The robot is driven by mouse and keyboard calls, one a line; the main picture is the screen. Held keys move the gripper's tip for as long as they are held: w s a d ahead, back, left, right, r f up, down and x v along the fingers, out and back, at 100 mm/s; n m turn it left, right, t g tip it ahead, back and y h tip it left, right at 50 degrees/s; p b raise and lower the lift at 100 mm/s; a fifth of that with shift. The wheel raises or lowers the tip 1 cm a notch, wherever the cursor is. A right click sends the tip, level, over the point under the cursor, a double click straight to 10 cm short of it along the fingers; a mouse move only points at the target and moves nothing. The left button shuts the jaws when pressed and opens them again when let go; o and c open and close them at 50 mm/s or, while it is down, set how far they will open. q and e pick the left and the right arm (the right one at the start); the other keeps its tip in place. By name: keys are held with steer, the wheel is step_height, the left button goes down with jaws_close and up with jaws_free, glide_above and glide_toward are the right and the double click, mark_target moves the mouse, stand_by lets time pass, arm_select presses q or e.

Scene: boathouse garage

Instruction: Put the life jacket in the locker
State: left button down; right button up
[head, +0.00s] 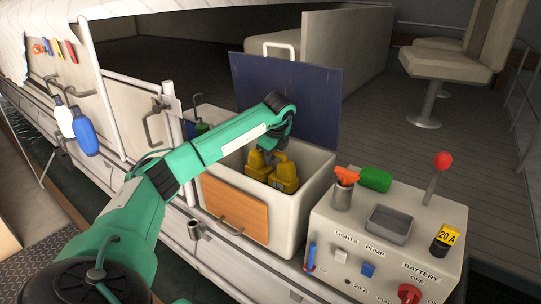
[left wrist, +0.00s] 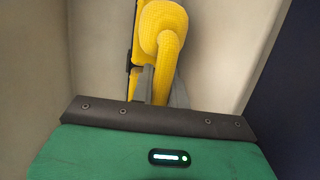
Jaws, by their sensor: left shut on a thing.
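The yellow life jacket (head: 271,172) is inside the open white locker (head: 318,165), below its rim level in part. The locker's dark blue lid (head: 300,95) stands raised behind it. My left gripper (head: 268,154) reaches down over the locker opening and is shut on the life jacket's upper part. In the left wrist view the yellow jacket (left wrist: 160,45) with a black strap shows between pale locker walls; my fingertips are mostly hidden there. Whether the jacket rests on the locker floor cannot be seen. My right gripper is not in view.
A control console (head: 385,245) stands to the right of the locker, with a grey tray (head: 389,224), a cup with an orange-handled item (head: 344,190), a green item (head: 376,179) and a red-knobbed lever (head: 442,161). White and blue fenders (head: 84,132) hang at left. A seat (head: 445,66) stands behind.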

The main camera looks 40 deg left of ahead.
arm_select(q)
steer(key=shift+f, duration=0.15)
stand_by(0.3)
steer(key=c, duration=1.3)
jaws_free()
steer(key=c, duration=0.4)
steer(key=shift+p+v, duration=0.4)
steer(key=shift+v, duration=0.4)
